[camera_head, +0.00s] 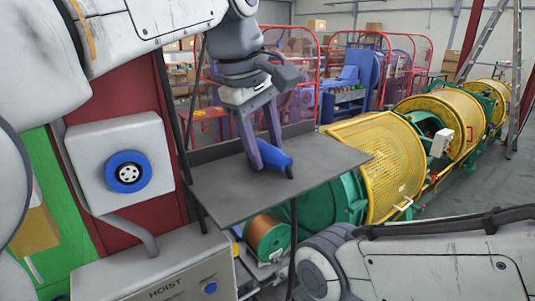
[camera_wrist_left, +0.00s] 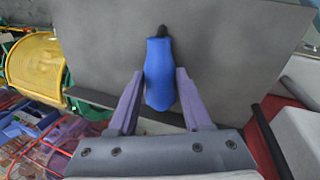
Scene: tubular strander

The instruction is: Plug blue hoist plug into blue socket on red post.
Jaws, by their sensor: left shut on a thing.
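The blue hoist plug (camera_head: 274,157) is at the grey shelf, with a dark end pointing down to the right. My left gripper (camera_head: 265,150) is shut on it from above. In the left wrist view the plug (camera_wrist_left: 158,75) sits between my two purple fingers (camera_wrist_left: 159,82), its dark end pointing away from the gripper over the grey surface. Whether the plug touches the shelf is hard to tell. The blue socket (camera_head: 127,172) is a round ring with dark pin holes on a light grey box on the red post (camera_head: 105,95), left of the shelf. My right gripper is out of view.
The grey shelf (camera_head: 325,165) has a raised back edge and is otherwise clear. A grey HOIST box (camera_head: 150,272) with a blue button stands below the socket. Yellow mesh drums (camera_head: 380,160) of the strander are at right. A copper-coloured spool (camera_head: 267,236) is under the shelf.

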